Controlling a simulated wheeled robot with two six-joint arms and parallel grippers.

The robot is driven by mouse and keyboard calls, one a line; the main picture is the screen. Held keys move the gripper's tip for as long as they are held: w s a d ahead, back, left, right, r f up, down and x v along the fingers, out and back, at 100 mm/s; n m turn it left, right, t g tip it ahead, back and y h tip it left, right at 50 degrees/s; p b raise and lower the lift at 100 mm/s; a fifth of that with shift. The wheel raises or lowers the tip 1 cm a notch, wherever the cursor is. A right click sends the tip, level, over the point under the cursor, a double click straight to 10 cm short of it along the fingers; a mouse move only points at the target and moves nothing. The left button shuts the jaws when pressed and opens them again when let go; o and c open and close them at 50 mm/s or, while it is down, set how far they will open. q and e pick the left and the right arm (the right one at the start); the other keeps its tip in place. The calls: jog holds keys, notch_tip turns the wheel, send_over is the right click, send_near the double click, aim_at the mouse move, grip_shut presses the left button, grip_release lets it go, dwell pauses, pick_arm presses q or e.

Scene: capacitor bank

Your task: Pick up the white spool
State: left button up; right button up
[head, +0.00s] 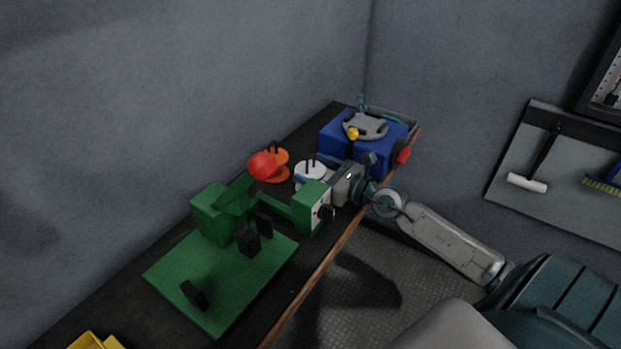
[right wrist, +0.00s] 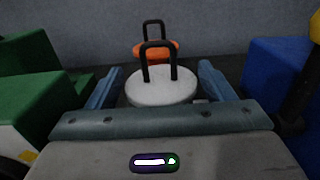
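The white spool (head: 309,168) stands on the dark bench, a round white disc with a black loop handle on top. In the right wrist view the white spool (right wrist: 160,91) sits ahead, between the two blue fingers of my right gripper (right wrist: 160,86). In the head view my right gripper (head: 319,179) reaches in from the right at the spool. Its fingers are open, with no clear contact on the spool. My left gripper is not in view.
An orange spool (head: 276,176) with a black handle stands just behind the white one. A yellow bin (head: 92,341) is at the near end.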

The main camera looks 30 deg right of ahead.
aim_at(316, 172)
jog(key=c, duration=0.5)
notch_tip(316, 172, up, 9)
jog(key=p, duration=0.6)
jog(key=shift+r+p, duration=0.15)
jog(key=shift+p, duration=0.2)
jog(key=shift+r, duration=0.4)
